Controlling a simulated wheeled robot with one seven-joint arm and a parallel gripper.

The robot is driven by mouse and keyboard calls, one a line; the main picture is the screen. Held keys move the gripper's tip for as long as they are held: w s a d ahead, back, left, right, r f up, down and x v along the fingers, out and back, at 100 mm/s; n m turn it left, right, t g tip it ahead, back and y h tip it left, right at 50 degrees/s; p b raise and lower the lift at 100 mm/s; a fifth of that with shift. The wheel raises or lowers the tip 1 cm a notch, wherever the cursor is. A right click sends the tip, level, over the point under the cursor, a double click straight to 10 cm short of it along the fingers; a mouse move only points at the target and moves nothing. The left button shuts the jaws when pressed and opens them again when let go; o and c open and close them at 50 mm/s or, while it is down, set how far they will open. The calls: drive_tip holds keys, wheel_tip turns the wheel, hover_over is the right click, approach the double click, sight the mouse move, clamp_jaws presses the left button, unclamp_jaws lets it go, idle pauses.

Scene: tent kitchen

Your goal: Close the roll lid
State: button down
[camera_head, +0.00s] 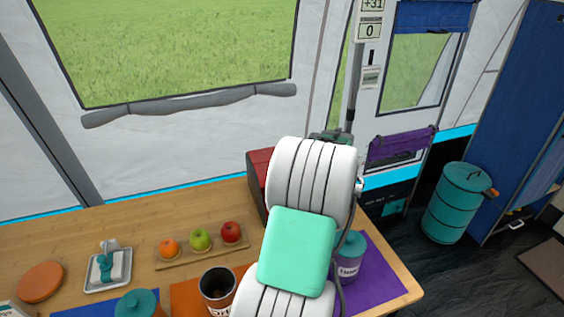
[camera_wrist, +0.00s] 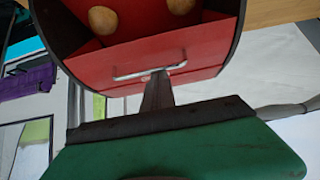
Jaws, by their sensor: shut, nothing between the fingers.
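A red box with a dark curved rim (camera_wrist: 238,52) fills the top of the wrist view. It is open, and round tan items (camera_wrist: 103,20) show inside. A light metal bar handle (camera_wrist: 130,77) sits on a red panel, which looks like the roll lid (camera_wrist: 200,65). My gripper (camera_wrist: 158,76) is shut and empty, its fingertips at the handle; I cannot tell whether they touch it. In the head view the red box (camera_head: 258,162) stands at the back of the wooden counter, mostly hidden behind my arm. My fingertips are hidden there.
A fruit board (camera_head: 190,256), a grey tray (camera_head: 119,275) and a dark cup (camera_head: 217,284) are on the counter left of my arm. A teal-lidded jar (camera_head: 347,262) stands on a purple mat (camera_head: 385,285) to the right. The tent wall is close behind.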

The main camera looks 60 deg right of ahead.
drive_tip(key=shift+s+a+f+b, duration=0.2)
drive_tip(key=shift+s+a+f, duration=0.15)
drive_tip(key=shift+s, duration=0.2)
drive_tip(key=shift+s+a+f+b, duration=0.15)
drive_tip(key=shift+s+a+f, duration=0.2)
drive_tip(key=shift+s, duration=0.2)
drive_tip(key=shift+d+r, duration=0.1)
